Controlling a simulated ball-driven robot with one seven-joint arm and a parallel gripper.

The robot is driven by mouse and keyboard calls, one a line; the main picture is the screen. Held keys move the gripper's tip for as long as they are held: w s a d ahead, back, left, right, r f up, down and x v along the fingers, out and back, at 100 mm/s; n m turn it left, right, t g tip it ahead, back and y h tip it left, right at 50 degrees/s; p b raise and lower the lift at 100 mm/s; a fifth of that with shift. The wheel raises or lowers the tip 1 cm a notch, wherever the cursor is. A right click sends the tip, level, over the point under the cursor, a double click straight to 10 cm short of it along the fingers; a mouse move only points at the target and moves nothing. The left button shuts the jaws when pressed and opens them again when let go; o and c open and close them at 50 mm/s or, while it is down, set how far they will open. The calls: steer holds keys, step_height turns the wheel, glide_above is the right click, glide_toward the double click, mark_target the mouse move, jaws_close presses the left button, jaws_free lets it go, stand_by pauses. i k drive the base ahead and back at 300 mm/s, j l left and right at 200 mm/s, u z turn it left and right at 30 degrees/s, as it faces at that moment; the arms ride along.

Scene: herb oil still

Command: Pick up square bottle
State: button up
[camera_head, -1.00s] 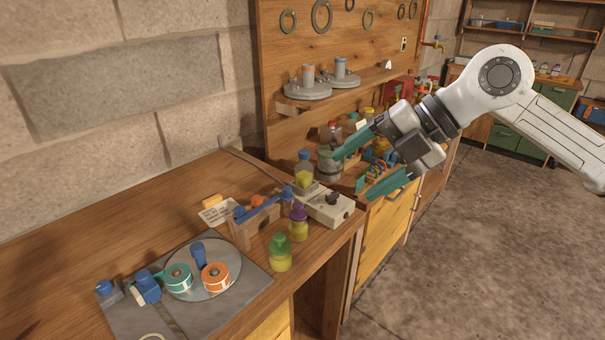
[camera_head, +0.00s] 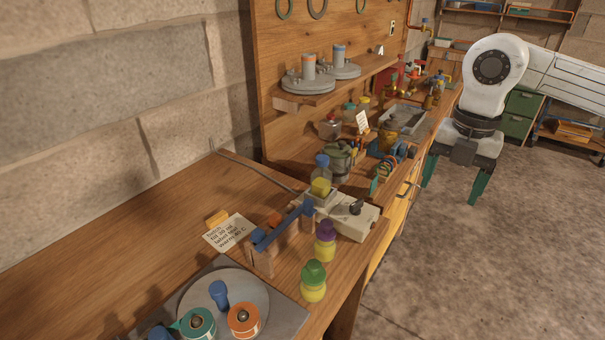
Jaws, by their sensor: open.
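My gripper (camera_head: 449,196) points down with its two teal fingers spread and nothing between them. It shows to the right of the bench front, against the floor. No bottle can be clearly told as square at this size. A green-capped bottle with yellow contents (camera_head: 313,281) stands upright near the bench's front edge. A purple-capped yellow bottle (camera_head: 325,242) stands just behind it. A blue-capped clear vessel with yellow contents (camera_head: 321,182) stands by the hotplate. All three are well left of my gripper.
The hotplate (camera_head: 354,217) and a wooden rack (camera_head: 281,242) stand close to the bottles. A note (camera_head: 229,233) lies on the bench. The bench's left part is bare. Several jars crowd the bench farther back.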

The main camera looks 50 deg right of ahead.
mark_target(321, 176)
steer(key=i, duration=0.95)
